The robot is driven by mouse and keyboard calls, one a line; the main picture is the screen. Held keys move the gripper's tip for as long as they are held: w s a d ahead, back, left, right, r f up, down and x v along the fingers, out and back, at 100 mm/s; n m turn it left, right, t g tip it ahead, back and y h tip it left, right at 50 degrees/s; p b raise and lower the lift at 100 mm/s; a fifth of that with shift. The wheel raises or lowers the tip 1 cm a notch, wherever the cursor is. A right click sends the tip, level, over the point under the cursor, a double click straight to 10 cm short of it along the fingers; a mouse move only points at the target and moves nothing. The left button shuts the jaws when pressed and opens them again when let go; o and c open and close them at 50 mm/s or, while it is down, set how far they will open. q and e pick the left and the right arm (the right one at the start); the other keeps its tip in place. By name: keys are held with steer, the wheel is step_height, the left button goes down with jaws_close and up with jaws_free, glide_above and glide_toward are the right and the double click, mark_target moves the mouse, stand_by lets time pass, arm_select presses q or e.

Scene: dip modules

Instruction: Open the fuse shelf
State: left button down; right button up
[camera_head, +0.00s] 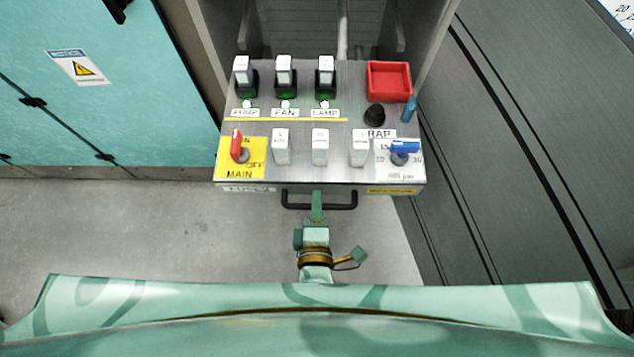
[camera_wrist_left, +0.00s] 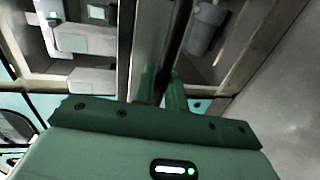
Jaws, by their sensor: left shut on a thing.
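The fuse shelf (camera_head: 300,188) is a grey metal panel standing out from the cabinet, with a black bar handle (camera_head: 289,205) on its front edge. My left gripper (camera_head: 317,197) is at the middle of this handle and shut on it. In the left wrist view its two green fingers (camera_wrist_left: 162,82) stand on either side of a dark bar (camera_wrist_left: 182,32), partly hidden by the gripper's body. My right gripper is in neither view.
On the shelf are white modules (camera_head: 320,147), a red tray (camera_head: 388,82), a red MAIN switch (camera_head: 237,146), a blue switch (camera_head: 404,148) and a black knob (camera_head: 374,116). Teal cabinet doors (camera_head: 110,120) stand left, a grey panel (camera_head: 530,180) right. Floor (camera_head: 150,230) is clear.

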arm_select(q)
steer(key=shift+s+f, duration=0.1)
steer(key=shift+s, duration=0.7)
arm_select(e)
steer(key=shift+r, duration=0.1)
arm_select(q)
steer(key=c, duration=1.8)
jaws_free()
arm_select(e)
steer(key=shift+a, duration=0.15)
